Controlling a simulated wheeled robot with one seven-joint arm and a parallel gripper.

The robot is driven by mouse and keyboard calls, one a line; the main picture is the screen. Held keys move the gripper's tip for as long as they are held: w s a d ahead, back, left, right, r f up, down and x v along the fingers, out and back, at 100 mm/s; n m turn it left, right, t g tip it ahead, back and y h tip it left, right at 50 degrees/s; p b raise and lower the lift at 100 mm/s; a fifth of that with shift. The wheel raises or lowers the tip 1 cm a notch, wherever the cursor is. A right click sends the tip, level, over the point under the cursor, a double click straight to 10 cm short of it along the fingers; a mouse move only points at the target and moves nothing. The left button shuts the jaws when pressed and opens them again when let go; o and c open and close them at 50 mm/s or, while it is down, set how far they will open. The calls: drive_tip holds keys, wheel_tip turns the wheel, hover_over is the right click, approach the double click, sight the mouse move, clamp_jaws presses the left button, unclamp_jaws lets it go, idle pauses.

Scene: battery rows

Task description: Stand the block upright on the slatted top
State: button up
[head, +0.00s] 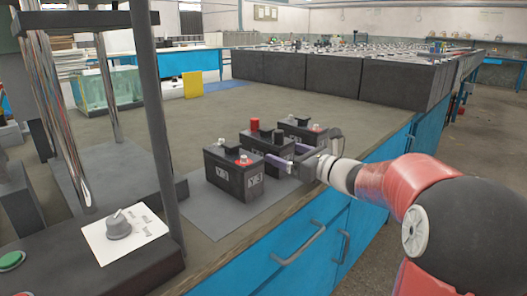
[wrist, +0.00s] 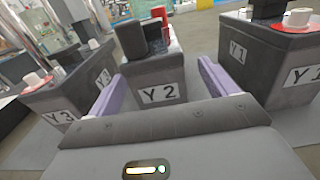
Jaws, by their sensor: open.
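The middle battery, marked Y 2 (wrist: 160,94), is straight ahead in the wrist view, with my purple-fingered gripper (wrist: 160,68) open at its near side, one finger towards each side. I cannot tell whether the fingers touch it. A dark upright block-like piece (wrist: 130,40) stands on its top at the left, beside another dark piece with a red cylinder (wrist: 159,14). In the head view my gripper (head: 290,156) is right of the middle battery (head: 262,146), and the red cylinder (head: 254,124) shows on top. I cannot make out a slatted top for certain.
Batteries flank it in the wrist view: Y 3 (wrist: 66,88) left, Y 1 (wrist: 268,62) right. All three stand on a grey mat (head: 222,208) near the bench's front edge. A frame with posts (head: 158,110) and a dial box (head: 125,245) stand left.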

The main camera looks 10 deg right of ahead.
sight(272, 146)
drive_tip(key=x, duration=0.5)
drive_tip(key=shift+a+r, duration=0.2)
drive_tip(key=shift+r, duration=0.05)
drive_tip(key=shift+c, duration=0.5)
clamp_jaws()
drive_tip(key=shift+r, duration=0.2)
